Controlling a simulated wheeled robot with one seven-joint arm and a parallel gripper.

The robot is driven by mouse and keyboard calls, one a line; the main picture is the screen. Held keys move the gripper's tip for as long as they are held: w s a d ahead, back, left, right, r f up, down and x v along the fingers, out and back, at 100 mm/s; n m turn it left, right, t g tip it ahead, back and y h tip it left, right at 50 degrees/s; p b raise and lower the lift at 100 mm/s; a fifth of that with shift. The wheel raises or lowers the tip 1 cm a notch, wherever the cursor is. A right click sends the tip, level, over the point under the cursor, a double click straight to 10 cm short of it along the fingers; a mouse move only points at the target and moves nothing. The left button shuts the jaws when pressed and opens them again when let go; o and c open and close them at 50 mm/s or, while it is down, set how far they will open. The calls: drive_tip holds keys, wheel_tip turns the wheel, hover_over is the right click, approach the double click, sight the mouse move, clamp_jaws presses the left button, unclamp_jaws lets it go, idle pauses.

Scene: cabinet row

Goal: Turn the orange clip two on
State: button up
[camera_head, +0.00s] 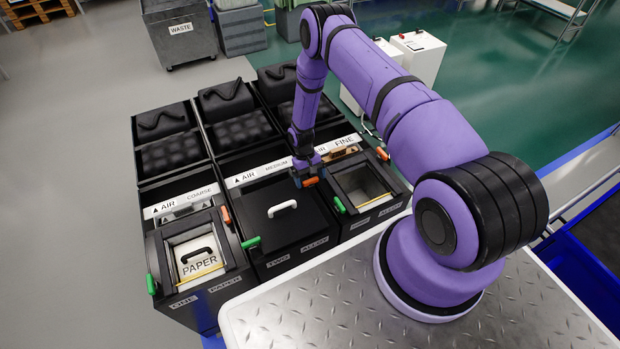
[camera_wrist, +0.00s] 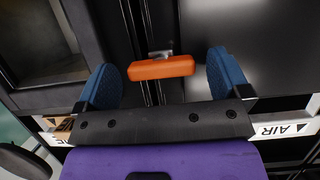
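The orange clip two (camera_head: 311,182) is on the right side of the middle black cabinet, labelled TWO (camera_head: 278,262), beside its closed lid. In the wrist view the orange clip (camera_wrist: 161,68) lies crosswise, its bar mounted on a small metal piece. My gripper (camera_head: 306,175) is over the clip, pointing down. In the wrist view its two blue fingers (camera_wrist: 164,78) stand wide apart, one on each side of the clip, with a gap at both ends. It is open and holds nothing. The depth between fingertips and clip is hard to tell.
A green clip (camera_head: 251,243) sits on the middle cabinet's left side, and a white handle (camera_head: 282,208) on its lid. Another orange clip (camera_head: 225,214) is on the PAPER cabinet at left. The right cabinet (camera_head: 366,197) has a window, a green clip (camera_head: 339,205) and an orange clip (camera_head: 382,153).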

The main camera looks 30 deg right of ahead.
drive_tip(key=v, duration=1)
drive_tip(key=shift+w+r, duration=0.2)
drive_tip(key=shift+r, duration=0.1)
drive_tip(key=shift+r, duration=0.1)
drive_tip(key=s+a+r+t, duration=0.1)
drive_tip(key=s+r+t, duration=0.1)
drive_tip(key=r, duration=1.9)
drive_tip(key=s+a+r+t, duration=0.1)
drive_tip(key=s+r+t, duration=0.1)
drive_tip(key=r, duration=2)
drive_tip(key=s+a+r+t, duration=0.2)
drive_tip(key=s+r+t, duration=0.1)
drive_tip(key=s+r, duration=1.25)
drive_tip(key=s+r+t, duration=0.1)
drive_tip(key=s+t, duration=0.1)
drive_tip(key=s, duration=1.4)
drive_tip(key=shift+s+a+r+t, duration=0.2)
drive_tip(key=shift+s+r+t, duration=0.05)
drive_tip(key=shift+r+t, duration=0.1)
